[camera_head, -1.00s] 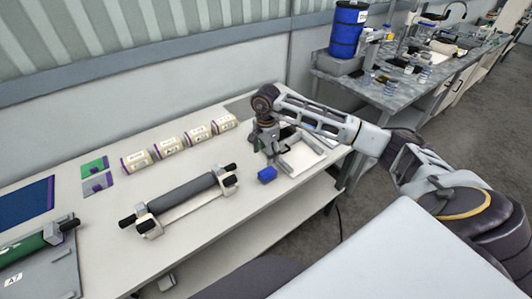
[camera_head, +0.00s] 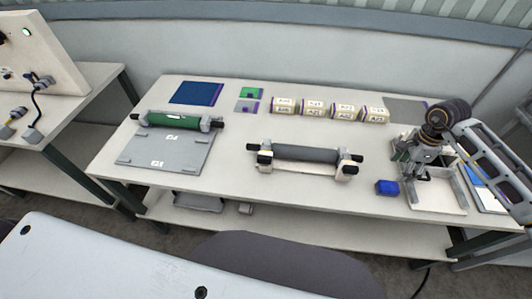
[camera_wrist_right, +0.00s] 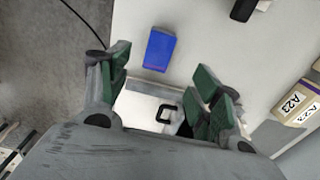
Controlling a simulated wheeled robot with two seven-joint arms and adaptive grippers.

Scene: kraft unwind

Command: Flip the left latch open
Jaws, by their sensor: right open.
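A dark grey roller (camera_head: 305,153) lies across a stand in the middle of the table, with black ends. A pale bracket with a black top, apparently the left latch (camera_head: 265,159), sits at its left end. A similar right latch (camera_head: 347,168) sits at its right end. Whether either is open or closed is too small to tell. My right gripper (camera_head: 422,172) is to the right of the stand, pointing down above a light tray (camera_head: 440,203). In the right wrist view its green-padded fingers (camera_wrist_right: 162,68) are spread and empty. My left gripper is out of view.
A blue block (camera_head: 387,188) lies between the stand and the tray. A green roller (camera_head: 178,120) rests on a grey plate (camera_head: 160,150) at left. Several labelled boxes (camera_head: 342,111) line the back. The table in front of the stand is clear.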

